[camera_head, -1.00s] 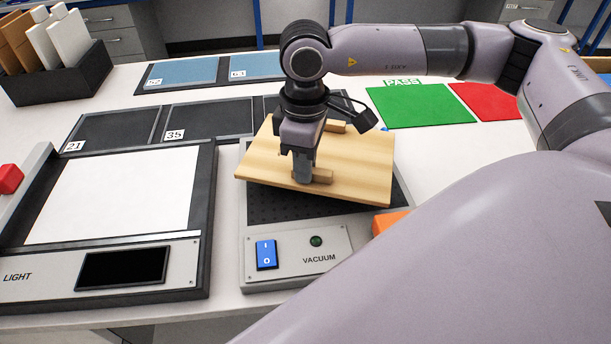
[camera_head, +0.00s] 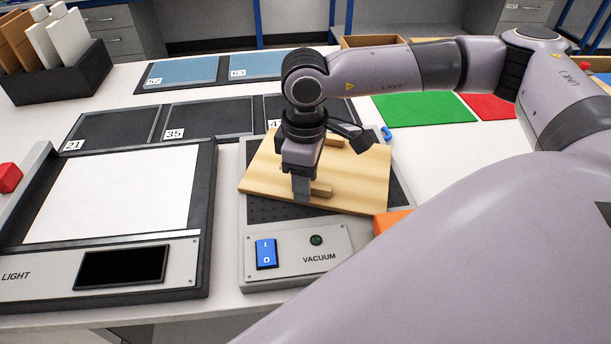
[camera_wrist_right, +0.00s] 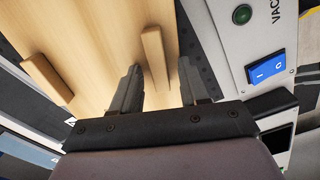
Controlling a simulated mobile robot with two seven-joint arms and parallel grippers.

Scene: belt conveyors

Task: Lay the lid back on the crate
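The lid is a pale wooden board (camera_head: 350,180) with two raised wooden bars. It lies slightly askew over the black perforated bed of the vacuum unit (camera_head: 262,207). My right gripper (camera_head: 301,198) points down at the near bar (camera_head: 321,189). In the right wrist view my right gripper (camera_wrist_right: 158,68) is open, with its fingers apart on both sides of the near bar (camera_wrist_right: 154,55). The far bar (camera_wrist_right: 45,77) and the lid's board (camera_wrist_right: 100,40) show there too. I see no crate that I can identify. My left gripper is not in view.
A vacuum panel with a blue switch (camera_head: 266,254) is in front of the lid. An orange block (camera_head: 388,221) is close to its right. A light table (camera_head: 115,195) stands left. Green (camera_head: 425,108) and red (camera_head: 490,106) mats lie behind right.

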